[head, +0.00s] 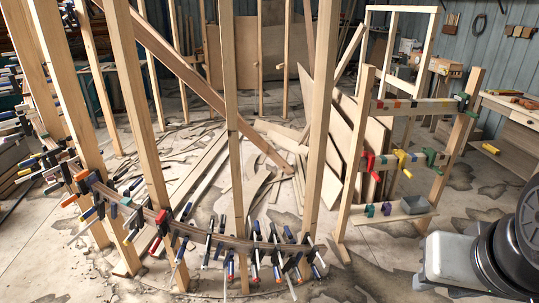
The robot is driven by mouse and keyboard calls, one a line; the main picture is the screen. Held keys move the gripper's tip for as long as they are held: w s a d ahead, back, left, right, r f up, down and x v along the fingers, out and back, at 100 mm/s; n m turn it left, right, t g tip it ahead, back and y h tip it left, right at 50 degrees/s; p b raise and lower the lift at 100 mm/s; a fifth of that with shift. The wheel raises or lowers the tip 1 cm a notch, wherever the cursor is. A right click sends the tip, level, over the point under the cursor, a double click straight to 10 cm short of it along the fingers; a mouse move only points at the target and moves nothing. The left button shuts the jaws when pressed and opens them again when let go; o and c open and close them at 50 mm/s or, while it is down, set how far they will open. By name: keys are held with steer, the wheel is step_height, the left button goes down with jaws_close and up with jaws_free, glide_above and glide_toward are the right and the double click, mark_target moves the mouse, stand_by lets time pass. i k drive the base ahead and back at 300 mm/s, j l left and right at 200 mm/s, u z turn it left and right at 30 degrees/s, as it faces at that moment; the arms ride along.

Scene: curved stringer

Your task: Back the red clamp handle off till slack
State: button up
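A curved wooden stringer (190,231) bends around several upright posts, with many bar clamps along it. A clamp with a red part (161,220) sits on the stringer left of the middle. A red clamp (368,164) hangs on the wooden rack at the right. I cannot tell which red handle is the one named, nor how tight any clamp is. My gripper is not in view; grey and black parts at the lower right look like my arm.
The wooden rack (388,104) also holds a yellow clamp (403,158), a green clamp (433,158) and a grey bin (414,204). A workbench (512,112) stands at the right edge. Loose wood strips (200,160) lie behind the posts. Bare floor shows at the lower left.

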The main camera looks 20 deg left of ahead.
mark_target(153, 251)
steer(key=u, duration=1.75)
steer(key=i+j+u, duration=0.15)
steer(key=i+j+z, duration=0.1)
steer(key=i+j, duration=0.3)
steer(key=i, duration=0.15)
steer(key=i+j+z, duration=0.15)
steer(key=i+j, duration=0.3)
steer(key=i+z, duration=0.15)
steer(key=z, duration=1)
